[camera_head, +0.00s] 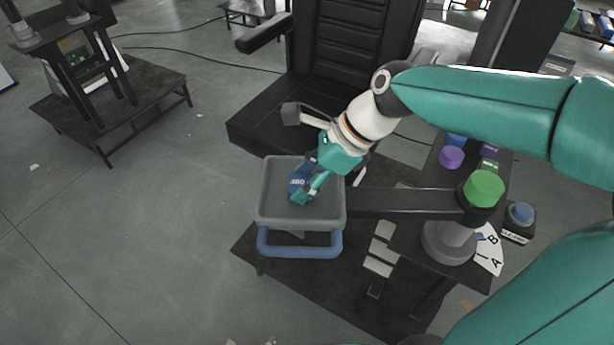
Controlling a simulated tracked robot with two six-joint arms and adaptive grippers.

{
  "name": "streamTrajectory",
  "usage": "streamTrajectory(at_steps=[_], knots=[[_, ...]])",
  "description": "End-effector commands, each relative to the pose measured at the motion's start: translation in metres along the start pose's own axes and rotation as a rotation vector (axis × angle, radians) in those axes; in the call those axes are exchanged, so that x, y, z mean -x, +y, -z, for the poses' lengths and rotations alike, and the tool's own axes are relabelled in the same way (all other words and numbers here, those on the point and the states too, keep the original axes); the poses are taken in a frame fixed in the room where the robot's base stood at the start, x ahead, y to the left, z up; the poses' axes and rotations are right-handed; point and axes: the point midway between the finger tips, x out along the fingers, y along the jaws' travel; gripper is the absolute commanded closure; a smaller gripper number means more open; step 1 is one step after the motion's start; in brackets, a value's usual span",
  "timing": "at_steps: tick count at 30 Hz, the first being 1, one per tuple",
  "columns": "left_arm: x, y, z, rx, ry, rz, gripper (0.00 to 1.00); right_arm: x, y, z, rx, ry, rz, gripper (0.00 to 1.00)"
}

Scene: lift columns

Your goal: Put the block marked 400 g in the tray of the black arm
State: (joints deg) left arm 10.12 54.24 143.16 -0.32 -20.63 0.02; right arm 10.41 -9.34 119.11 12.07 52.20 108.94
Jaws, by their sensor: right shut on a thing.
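My right gripper (308,180) is shut on a blue block (297,182) with a white marking that looks like 400 or 480; it is too small to read surely. Gripper and block are over the inside of the grey tray (265,215), near its middle. I cannot tell whether the block touches the tray floor. The tray is at the left end of the black arm (405,203), which reaches right to a grey column with a green cap (483,187). My left gripper is not in view.
A blue bar handle (300,250) runs along the tray's front. A black seat (285,120) stands behind it. Purple (451,157) and green (488,166) blocks are at the right. A blue button (521,213) and an A/B dial plate (489,250) are near the column.

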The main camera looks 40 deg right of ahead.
Motion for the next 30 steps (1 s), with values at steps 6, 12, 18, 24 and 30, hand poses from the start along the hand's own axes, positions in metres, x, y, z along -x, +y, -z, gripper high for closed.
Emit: streamTrajectory(at_steps=[6,12,18,24,30], knots=[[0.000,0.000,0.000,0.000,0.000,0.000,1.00,-0.001,0.000,0.000,0.000,0.001,-0.001,0.28],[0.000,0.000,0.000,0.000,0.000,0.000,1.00,-0.001,0.000,0.000,0.000,0.001,-0.001,0.28],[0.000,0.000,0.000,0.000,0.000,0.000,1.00,0.007,0.000,-0.001,-0.001,-0.001,0.001,0.28],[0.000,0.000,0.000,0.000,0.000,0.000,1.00,0.038,-0.001,-0.001,-0.001,-0.002,0.006,0.28],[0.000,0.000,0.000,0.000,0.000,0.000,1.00,0.079,-0.001,0.000,-0.002,-0.001,0.005,0.28]])
